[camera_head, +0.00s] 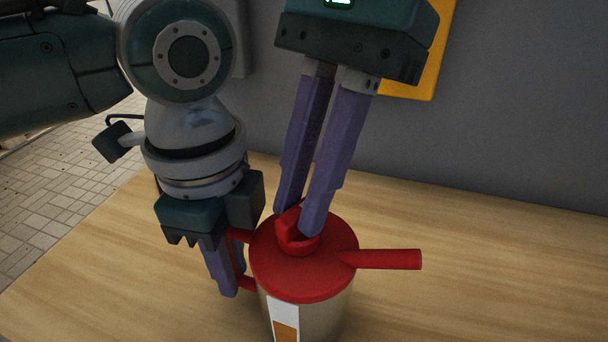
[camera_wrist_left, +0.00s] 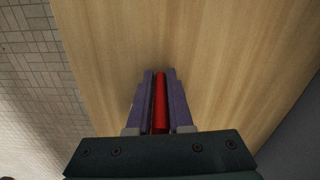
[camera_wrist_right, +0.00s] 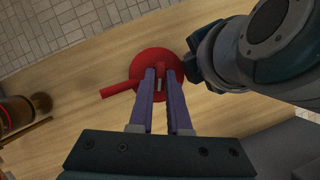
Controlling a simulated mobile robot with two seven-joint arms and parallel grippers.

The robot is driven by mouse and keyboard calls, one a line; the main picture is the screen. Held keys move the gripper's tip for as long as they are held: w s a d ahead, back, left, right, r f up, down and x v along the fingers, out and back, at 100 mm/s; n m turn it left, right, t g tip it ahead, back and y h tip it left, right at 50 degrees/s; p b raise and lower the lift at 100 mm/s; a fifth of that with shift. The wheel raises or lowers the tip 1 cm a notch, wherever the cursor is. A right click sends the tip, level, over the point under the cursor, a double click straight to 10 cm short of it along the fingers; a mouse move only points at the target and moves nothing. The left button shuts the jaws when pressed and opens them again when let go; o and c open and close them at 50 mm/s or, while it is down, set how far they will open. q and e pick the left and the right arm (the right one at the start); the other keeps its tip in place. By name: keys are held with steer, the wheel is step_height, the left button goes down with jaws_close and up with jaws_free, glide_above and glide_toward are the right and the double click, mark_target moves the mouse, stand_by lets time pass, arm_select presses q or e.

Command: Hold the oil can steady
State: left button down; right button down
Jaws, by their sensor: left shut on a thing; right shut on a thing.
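The oil can (camera_head: 337,309) stands upright on the wooden table, with a grey metal body, a red lid and a red spout pointing right. My left gripper (camera_head: 226,288) is shut on the can's red side handle (camera_head: 243,283); the handle also shows between the fingers in the left wrist view (camera_wrist_left: 160,100). My right gripper (camera_head: 292,222) comes from above and is shut on the red cap (camera_head: 289,241) on top of the lid. In the right wrist view the red lid (camera_wrist_right: 142,66) lies beyond the fingers, and they hide part of the cap.
The wooden table (camera_head: 470,245) is clear to the right of the can. A grey wall stands behind it, with a yellow panel (camera_head: 425,80). A brown and red object (camera_wrist_right: 20,113) sits at the left edge of the right wrist view. Paved floor (camera_head: 50,200) lies left of the table.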

arm_select(q)
steer(key=shift+a, duration=0.1)
arm_select(e)
steer(key=m, duration=0.2)
steer(key=m+t+y, duration=0.1)
steer(key=m, duration=0.2)
steer(key=m+t, duration=0.1)
steer(key=m, duration=0.1)
steer(key=shift+s+d, duration=0.15)
steer(key=shift+s, duration=0.2)
arm_select(q)
steer(key=shift+w+a, duration=0.1)
arm_select(e)
steer(key=m+t, duration=0.1)
steer(key=m, duration=0.1)
steer(key=m+t, duration=0.1)
steer(key=m, duration=0.3)
steer(key=shift+s+m+t, duration=0.25)
steer(key=shift+m+t, duration=0.15)
steer(key=c, duration=1.1)
jaws_free()
steer(key=shift+c, duration=0.2)
arm_select(q)
steer(key=shift+d, duration=0.2)
arm_select(e)
steer(key=v, duration=1.2)
arm_select(q)
steer(key=c, duration=0.7)
jaws_free()
steer(key=shift+c, duration=0.2)
